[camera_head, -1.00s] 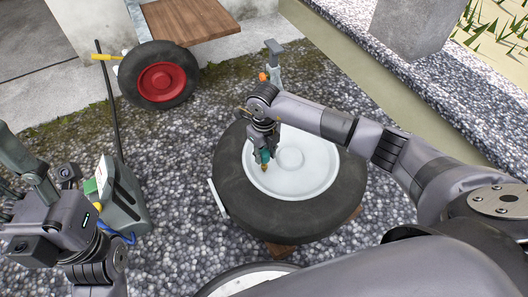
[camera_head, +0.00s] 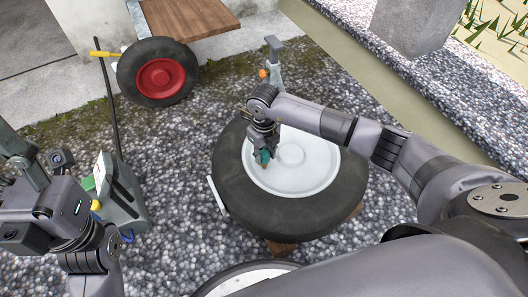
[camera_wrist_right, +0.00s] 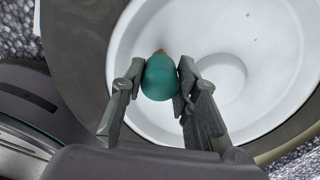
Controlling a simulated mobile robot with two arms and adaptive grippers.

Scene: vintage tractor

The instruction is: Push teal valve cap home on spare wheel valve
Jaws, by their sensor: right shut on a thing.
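The spare wheel (camera_head: 232,189) lies flat, a black tyre around a white rim (camera_head: 305,168). My right gripper (camera_head: 264,160) is over the left side of the rim, shut on the teal valve cap (camera_head: 263,155). In the right wrist view the cap (camera_wrist_right: 160,78) sits between the two fingers of the gripper (camera_wrist_right: 160,80). A small brass-coloured tip (camera_wrist_right: 160,52) shows just beyond the cap, likely the valve. The cap hides most of it, and I cannot tell how far the cap sits on it.
A red-hubbed cart wheel (camera_head: 160,78) and wooden board (camera_head: 188,18) are behind. A grey post with an orange part (camera_head: 273,68) stands behind the spare wheel. A stone kerb runs at right.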

